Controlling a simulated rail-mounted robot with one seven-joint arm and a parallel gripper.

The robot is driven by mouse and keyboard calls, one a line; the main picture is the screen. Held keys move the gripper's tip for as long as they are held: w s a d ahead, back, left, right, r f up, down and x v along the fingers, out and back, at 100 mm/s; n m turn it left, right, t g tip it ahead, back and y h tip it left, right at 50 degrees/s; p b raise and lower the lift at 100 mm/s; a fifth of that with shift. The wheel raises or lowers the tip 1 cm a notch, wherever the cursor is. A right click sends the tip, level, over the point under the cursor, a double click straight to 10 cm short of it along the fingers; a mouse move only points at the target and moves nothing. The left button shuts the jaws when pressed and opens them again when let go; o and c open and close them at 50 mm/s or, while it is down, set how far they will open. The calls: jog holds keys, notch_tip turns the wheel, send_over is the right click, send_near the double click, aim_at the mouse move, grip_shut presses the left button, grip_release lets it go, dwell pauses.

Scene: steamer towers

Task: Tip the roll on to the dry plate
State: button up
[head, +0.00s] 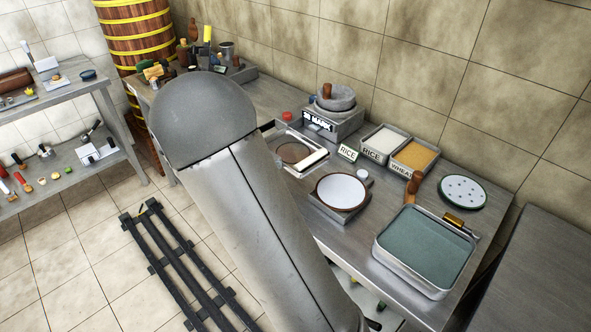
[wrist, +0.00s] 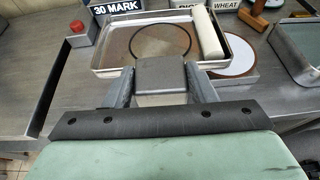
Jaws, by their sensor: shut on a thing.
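A shallow metal tray (wrist: 108,58) with a brown floor and a dark ring mark lies ahead of my gripper; it also shows in the head view (head: 266,131). A white roll (wrist: 206,34) lies in it along its right wall, also seen in the head view (head: 313,160). My gripper (wrist: 160,75) is shut on a grey block at the tray's near edge, which looks like its handle. In the head view my arm hides the gripper. A white round plate (head: 342,190) with a brown rim sits right of the tray, partly hidden in the wrist view (wrist: 238,69).
A perforated white disc (head: 462,191) and a large tray with a green floor (head: 424,250) stand at the right. A red knob (wrist: 80,33) is left of the tray.

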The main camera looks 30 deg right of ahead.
aim_at(295, 153)
jog(key=w+d+f+m+g+p, duration=0.1)
jog(key=d+m+g+p, duration=0.1)
jog(key=d, duration=0.2)
jog(key=w+d+f+m+g+p, duration=0.1)
jog(key=d+g+p, duration=0.1)
jog(key=d, duration=0.1)
jog(key=w+d+f+m+g+p, duration=0.1)
jog(key=d+m+g, duration=0.1)
jog(key=d, duration=0.2)
jog(key=shift+d+f+m+g+p, duration=0.3)
jog(key=shift+f+p, duration=0.1)
jog(key=shift+d+f, duration=0.15)
jog(key=shift+f, duration=0.05)
